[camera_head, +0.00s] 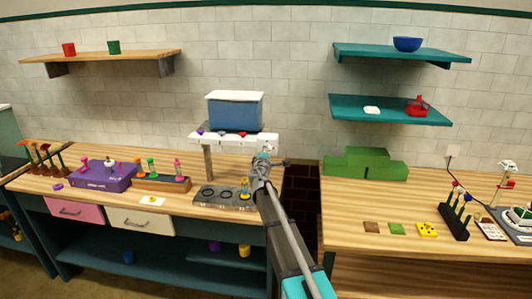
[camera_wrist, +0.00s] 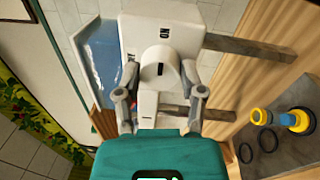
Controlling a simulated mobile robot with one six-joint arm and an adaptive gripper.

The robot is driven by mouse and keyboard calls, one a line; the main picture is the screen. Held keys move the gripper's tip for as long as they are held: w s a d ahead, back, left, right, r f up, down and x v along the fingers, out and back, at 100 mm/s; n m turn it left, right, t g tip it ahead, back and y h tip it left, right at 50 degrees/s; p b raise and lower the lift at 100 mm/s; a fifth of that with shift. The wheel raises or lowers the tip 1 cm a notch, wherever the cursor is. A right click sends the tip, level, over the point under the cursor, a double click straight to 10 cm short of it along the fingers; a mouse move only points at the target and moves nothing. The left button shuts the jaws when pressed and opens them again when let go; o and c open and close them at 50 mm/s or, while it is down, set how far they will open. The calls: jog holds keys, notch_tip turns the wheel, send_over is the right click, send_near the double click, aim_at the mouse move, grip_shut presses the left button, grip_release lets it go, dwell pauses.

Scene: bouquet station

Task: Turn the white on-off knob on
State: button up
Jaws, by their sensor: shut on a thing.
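A white round knob (camera_wrist: 158,60) with a short black mark sits on the end face of a white dispenser housing (camera_wrist: 212,18). The letters of an ON label show on the face at the knob's upper right, turned on their side. In the wrist view my gripper (camera_wrist: 160,84) has a finger on each side of the knob and is shut on it. In the head view my gripper (camera_head: 265,156) is at the right end of the housing (camera_head: 228,139), and it hides the knob there.
A blue tank (camera_head: 236,111) with a white lid sits on the housing. Below it, a grey base (camera_head: 222,202) bears black rings and a yellow-and-blue piece (camera_head: 245,187). A purple box (camera_head: 101,178) stands left. A green stepped block (camera_head: 362,164) stands right, past a dark gap.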

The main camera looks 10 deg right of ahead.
dwell(0.4)
jog(key=o, duration=1.1)
jog(key=shift+o, duration=0.2)
jog(key=shift+n, duration=0.4)
jog(key=s+a+n+y+p, duration=0.1)
jog(key=s+a+n+p, duration=0.15)
jog(key=s+n, duration=1.35)
jog(key=s+d+f+m+g+h+b, duration=0.1)
jog(key=s+d+f+m+g+b, duration=0.2)
jog(key=f+m, duration=0.3)
jog(key=s+d+f+m+g+h+b, duration=0.1)
jog(key=s+d+f+m+g+b, duration=0.2)
jog(key=f+m, duration=0.3)
jog(key=s+d+f+m+g+b, duration=0.3)
jog(key=f+m+b, duration=0.1)
jog(key=f+m, duration=0.2)
jog(key=shift+s+f+h+b, duration=0.3)
jog(key=shift+f+h+b, duration=0.1)
jog(key=shift+f, duration=0.4)
dwell(0.9)
